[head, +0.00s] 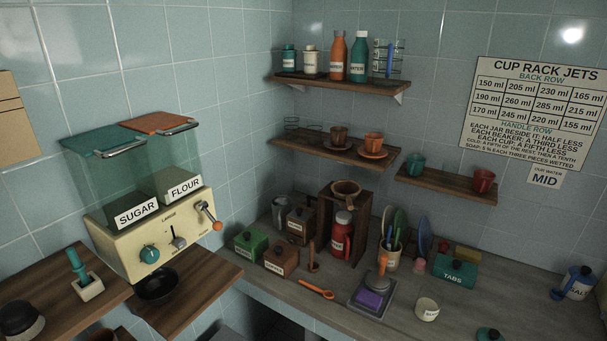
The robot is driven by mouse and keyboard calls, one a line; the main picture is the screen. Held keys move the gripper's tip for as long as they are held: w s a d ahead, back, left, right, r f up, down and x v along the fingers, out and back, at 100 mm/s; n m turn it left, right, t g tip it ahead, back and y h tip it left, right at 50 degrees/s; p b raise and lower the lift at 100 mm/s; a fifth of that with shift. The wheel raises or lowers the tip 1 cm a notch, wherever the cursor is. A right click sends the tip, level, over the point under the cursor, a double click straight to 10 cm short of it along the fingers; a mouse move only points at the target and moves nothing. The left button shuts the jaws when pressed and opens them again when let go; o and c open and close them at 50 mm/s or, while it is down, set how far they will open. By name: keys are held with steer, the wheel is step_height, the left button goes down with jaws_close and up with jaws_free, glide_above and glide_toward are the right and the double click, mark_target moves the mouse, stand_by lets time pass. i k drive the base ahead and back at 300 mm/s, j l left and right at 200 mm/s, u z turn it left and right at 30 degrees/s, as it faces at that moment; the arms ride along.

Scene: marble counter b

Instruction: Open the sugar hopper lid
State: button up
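The dispenser (150,232) is a cream box on the left wall with two see-through green hoppers on top. The left hopper is labelled SUGAR (137,213). Its teal lid (98,141) lies flat over the top, closed, with a metal bar handle (121,149) along the front edge. The right hopper is labelled FLOUR (185,187) and has an orange lid (155,122), also lying flat, with its own bar handle (178,130). My gripper is not in view.
A dark bowl (156,284) sits on a wooden shelf (190,294) below the dispenser. An orange-tipped lever (211,217) sticks out at its right. Wall shelves with bottles and cups (345,85) are to the right. The space before the hoppers looks clear.

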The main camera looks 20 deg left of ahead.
mark_target(99, 142)
steer(key=u, duration=1.9)
